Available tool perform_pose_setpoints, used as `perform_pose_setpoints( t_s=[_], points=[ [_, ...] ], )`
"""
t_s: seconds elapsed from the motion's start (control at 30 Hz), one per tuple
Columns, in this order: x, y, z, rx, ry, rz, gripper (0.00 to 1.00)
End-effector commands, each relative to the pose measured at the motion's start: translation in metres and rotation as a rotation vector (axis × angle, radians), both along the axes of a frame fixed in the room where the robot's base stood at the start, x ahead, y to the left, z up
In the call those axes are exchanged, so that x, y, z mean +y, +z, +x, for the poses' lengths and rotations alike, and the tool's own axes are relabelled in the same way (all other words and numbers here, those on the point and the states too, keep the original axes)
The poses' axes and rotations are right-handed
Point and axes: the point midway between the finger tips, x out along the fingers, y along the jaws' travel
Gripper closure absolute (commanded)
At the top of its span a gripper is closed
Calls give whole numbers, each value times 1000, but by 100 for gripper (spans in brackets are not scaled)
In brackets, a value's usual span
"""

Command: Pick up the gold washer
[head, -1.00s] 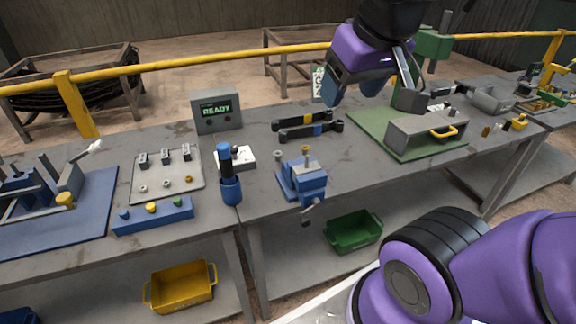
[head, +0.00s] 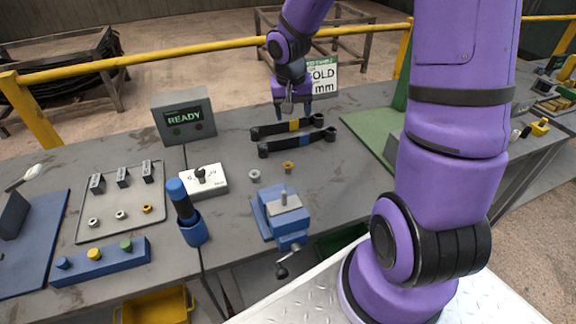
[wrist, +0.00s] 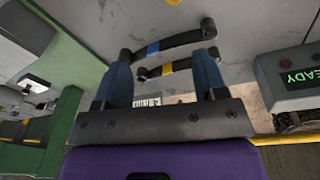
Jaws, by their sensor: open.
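Two small gold pieces show in the head view, and I cannot tell for sure which is the washer. One gold ring (head: 288,167) is on the table behind the blue vise (head: 283,212), next to a silver ring (head: 254,176). Another gold ring (head: 147,209) lies on the grey tray (head: 108,232) at the right end of a row with silver rings. My gripper (head: 293,112) is open and empty, fingers down, behind the dark wrenches. In the wrist view its blue fingers (wrist: 164,65) are spread, with no gold ring visible between them.
A READY box (head: 184,117), white box (head: 204,179) and blue cup (head: 193,232) stand left.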

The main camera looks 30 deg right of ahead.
Motion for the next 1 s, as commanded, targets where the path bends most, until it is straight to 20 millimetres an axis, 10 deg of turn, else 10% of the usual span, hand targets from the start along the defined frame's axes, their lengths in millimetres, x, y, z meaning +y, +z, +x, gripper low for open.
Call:
perform_pose_setpoints(
  t_s=[0.3,1.0],
  points=[
    [-7,-76,22,49,-101,97,35],
    [-6,-146,26,54,-119,116,35]
  ],
)
